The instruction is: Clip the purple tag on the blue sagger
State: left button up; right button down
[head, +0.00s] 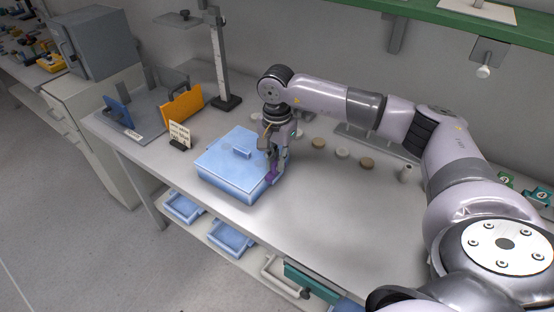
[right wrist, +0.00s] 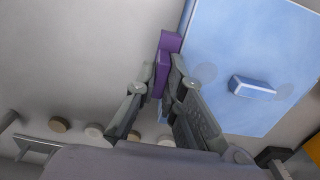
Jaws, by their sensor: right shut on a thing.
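The blue sagger (head: 226,182) is a lidded box with a small block handle on its lid, standing near the front edge of the bench. My right gripper (head: 273,170) points down at the sagger's right side. It is shut on the purple tag (head: 271,173). In the right wrist view the purple tag (right wrist: 168,52) sits between the fingertips (right wrist: 162,85), against or very near the edge of the blue lid (right wrist: 240,45). I cannot tell whether the tag touches the sagger wall. My left gripper is not in view.
An orange panel (head: 183,104) and a small card on a stand (head: 180,135) are left of the sagger. A column stand (head: 222,65) is behind. Several small discs (head: 343,153) lie behind and right of the gripper. The bench's front right (head: 350,220) is clear.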

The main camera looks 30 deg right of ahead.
jog(key=shift+f+b, duration=0.5)
jog(key=shift+f, duration=0.2)
jog(key=c, duration=1.6)
grip_release()
jog(key=shift+r, duration=0.1)
notch_tip(320, 180, up, 12)
